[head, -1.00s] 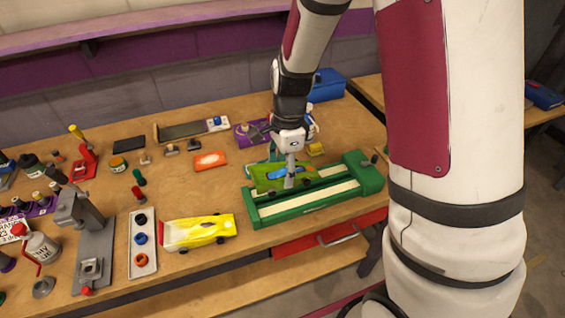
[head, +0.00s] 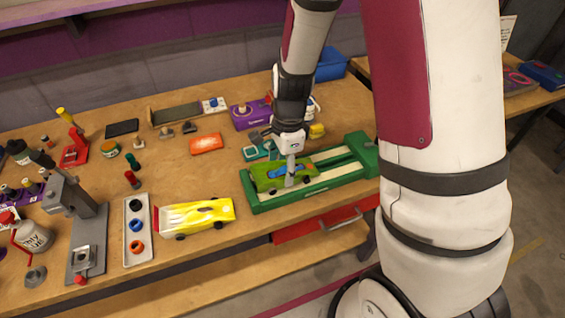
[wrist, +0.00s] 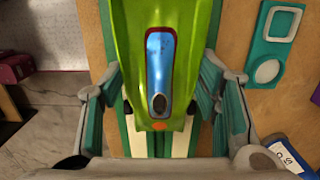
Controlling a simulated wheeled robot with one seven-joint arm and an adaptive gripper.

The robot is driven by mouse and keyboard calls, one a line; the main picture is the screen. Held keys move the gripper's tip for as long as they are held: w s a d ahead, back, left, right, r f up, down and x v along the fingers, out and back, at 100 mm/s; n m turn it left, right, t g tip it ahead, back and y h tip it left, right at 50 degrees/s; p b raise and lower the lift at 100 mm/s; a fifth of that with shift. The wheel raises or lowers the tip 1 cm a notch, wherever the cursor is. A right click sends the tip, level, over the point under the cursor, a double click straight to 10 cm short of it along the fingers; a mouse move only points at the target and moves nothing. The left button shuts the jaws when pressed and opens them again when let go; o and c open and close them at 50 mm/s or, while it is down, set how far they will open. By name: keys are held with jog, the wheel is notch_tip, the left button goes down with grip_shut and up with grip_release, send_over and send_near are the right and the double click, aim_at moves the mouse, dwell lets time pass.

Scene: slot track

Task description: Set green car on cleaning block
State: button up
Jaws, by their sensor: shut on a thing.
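The green car (head: 268,179) with a blue and red-edged top patch is in my gripper (head: 290,180). In the wrist view the car (wrist: 190,30) lies lengthwise between the two fingers of my gripper (wrist: 160,75), which are closed on its sides. The green cleaning block (head: 315,188), with cream strips along its top, is directly under the car. The car is over the block's left part in the head view, roughly in line with it. I cannot tell whether its wheels touch the strips. In the wrist view the strips (wrist: 137,143) show below the car.
A yellow car (head: 195,216) stands left of the block near the table's front edge. A teal tray (head: 258,152), an orange block (head: 206,143) and a purple box (head: 246,113) lie behind. An open red drawer (head: 310,229) juts out below the front edge.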

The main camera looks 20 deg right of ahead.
dwell(0.3)
jog(key=o, duration=1.4)
jog(key=shift+c, duration=0.2)
notch_tip(320, 180, up, 12)
jog(key=shift+d, duration=0.45)
